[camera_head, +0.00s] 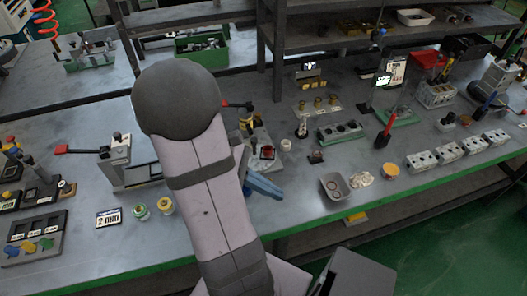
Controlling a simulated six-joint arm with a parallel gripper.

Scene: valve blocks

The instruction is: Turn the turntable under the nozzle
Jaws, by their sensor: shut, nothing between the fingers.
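My arm fills the middle of the view, and my gripper cannot be made out; it seems hidden behind the arm. A grey fixture (264,134) stands just right of the arm, partly covered by it. A dark upright part and a small dark red piece (267,152) show on it. A red-tipped lever (237,105) sticks out beside it. I cannot tell which part is the turntable or the nozzle, nor how the turntable is turned. A blue piece (263,187) juts out from behind the arm below the fixture; I cannot tell what it belongs to.
A red-handled clamp station (117,152) stands left of the arm. Small jars (141,212) stand near the front edge. A grey tray (334,186), a yellow-rimmed cup (390,170) and several valve blocks (449,153) stand at right. A shelf (330,45) rises behind.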

